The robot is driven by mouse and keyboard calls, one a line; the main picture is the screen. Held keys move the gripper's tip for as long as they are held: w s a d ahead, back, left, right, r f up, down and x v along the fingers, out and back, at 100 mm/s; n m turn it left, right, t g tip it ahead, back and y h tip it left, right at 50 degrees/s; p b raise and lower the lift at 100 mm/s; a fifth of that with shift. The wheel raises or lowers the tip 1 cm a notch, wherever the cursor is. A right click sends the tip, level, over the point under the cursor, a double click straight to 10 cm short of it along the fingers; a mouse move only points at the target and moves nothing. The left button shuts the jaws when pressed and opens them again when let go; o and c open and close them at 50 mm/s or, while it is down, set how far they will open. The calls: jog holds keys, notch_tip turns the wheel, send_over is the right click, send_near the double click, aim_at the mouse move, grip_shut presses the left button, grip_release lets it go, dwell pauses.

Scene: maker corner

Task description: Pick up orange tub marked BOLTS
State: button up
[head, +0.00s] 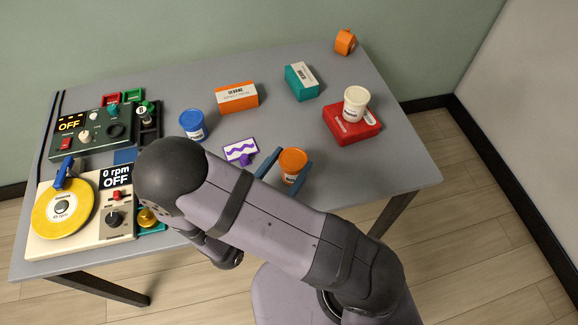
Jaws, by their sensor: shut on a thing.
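An orange tub (291,161) with a white label low on its side is near the front edge of the table, right of the middle, in the head view. Its label is too small and too covered to read. My gripper (285,168) has its blue fingers on either side of this tub, shut on it. The tub looks upright. I cannot tell whether it rests on the table or is held slightly above it. My arm covers the area to the left and in front of it.
Behind are an orange box (238,98) and teal box (301,81). A cream tub (355,103) stands on a red box (352,127). A turntable unit (85,215) fills the left.

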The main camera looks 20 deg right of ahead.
notch_tip(320, 180, up, 8)
jog(key=shift+r, duration=0.1)
dwell(0.4)
